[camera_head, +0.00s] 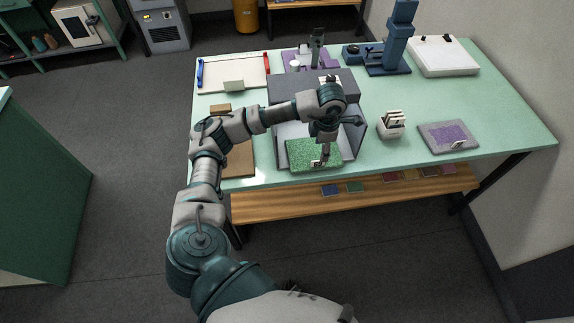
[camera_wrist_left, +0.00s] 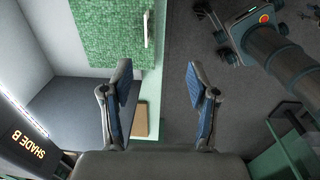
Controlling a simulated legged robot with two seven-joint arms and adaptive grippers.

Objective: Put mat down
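A green tufted mat (camera_head: 300,153) lies flat at the front opening of a grey booth (camera_head: 290,86), near the table's front edge. It also shows in the left wrist view (camera_wrist_left: 100,30), with a pale upright tab or handle (camera_wrist_left: 147,28) near its edge. I cannot tell whether the mat's whole underside is supported. My left gripper (camera_head: 321,163) is over the mat's front part in the head view. In the left wrist view its two fingers (camera_wrist_left: 158,82) are spread wide with nothing between them, and the handle is beyond the fingertips. My right gripper is not recognisable in either view.
On the green table (camera_head: 500,130) are a grey mat with a purple patch (camera_head: 447,136), a small card holder (camera_head: 391,124), a blue stand (camera_head: 392,50) and a white flat box (camera_head: 443,56). A brown board (camera_head: 240,160) lies left of the booth. A wooden shelf (camera_head: 280,205) runs below.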

